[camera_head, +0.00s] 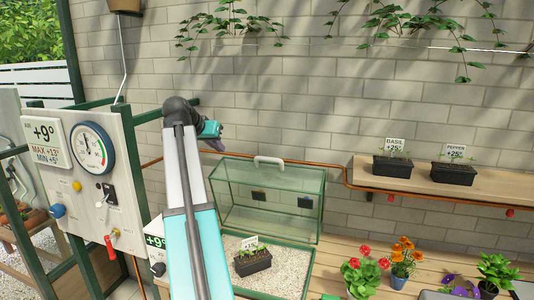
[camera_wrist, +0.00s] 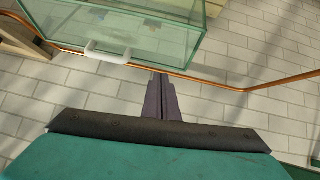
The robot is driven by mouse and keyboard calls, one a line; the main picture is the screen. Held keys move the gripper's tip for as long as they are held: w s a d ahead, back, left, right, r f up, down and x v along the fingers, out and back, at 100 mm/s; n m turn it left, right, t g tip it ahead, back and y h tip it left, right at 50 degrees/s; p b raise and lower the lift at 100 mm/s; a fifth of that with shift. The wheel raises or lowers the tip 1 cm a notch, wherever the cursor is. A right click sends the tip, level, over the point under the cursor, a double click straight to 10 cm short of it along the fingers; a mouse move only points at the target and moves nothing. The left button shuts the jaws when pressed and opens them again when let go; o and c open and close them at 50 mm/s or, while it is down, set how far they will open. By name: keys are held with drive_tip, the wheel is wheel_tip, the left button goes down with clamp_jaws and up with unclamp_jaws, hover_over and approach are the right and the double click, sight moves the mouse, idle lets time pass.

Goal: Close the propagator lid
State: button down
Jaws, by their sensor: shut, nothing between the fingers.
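The propagator lid (camera_head: 270,195) is a clear glass box with green edges. It stands raised and open behind the propagator base (camera_head: 303,272), its white handle (camera_head: 269,160) at the top. The base holds pale gravel and a black seedling pot (camera_head: 253,262). My gripper (camera_head: 218,146) is shut and empty, up and left of the handle in the head view. In the wrist view my gripper's fingers (camera_wrist: 162,92) are together, apart from the lid (camera_wrist: 130,28) and its handle (camera_wrist: 107,52), which lie up and left of them.
A copper pipe (camera_head: 342,175) runs along the brick wall. A shelf (camera_head: 430,185) at right carries the basil (camera_head: 392,166) and pepper (camera_head: 453,173) pots. Flowers (camera_head: 364,270) stand right of the propagator. A control panel (camera_head: 83,180) stands at left.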

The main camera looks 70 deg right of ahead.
drive_tip(key=s+d+r, duration=0.2)
drive_tip(key=s+d, duration=0.2)
drive_tip(key=s, duration=0.3)
drive_tip(key=s+d+r+t, duration=0.1)
drive_tip(key=s+d+r, duration=0.1)
drive_tip(key=s+d, duration=0.3)
drive_tip(key=shift+s+y, duration=0.4)
drive_tip(key=shift+s, duration=0.45)
drive_tip(key=p, duration=0.3)
hover_over(269, 167)
drive_tip(key=d, duration=0.1)
drive_tip(key=shift+w+d+f, duration=0.1)
drive_tip(key=shift+d+f, duration=0.05)
drive_tip(key=shift+f, duration=3.5)
drive_tip(key=shift+a+f+p, duration=0.2)
drive_tip(key=shift+a+p, duration=0.2)
drive_tip(key=shift+a, duration=0.25)
drive_tip(key=shift+a+f+p, duration=0.35)
drive_tip(key=shift+a+f, duration=0.15)
drive_tip(key=shift+a, duration=0.3)
drive_tip(key=shift+a, duration=0.1)
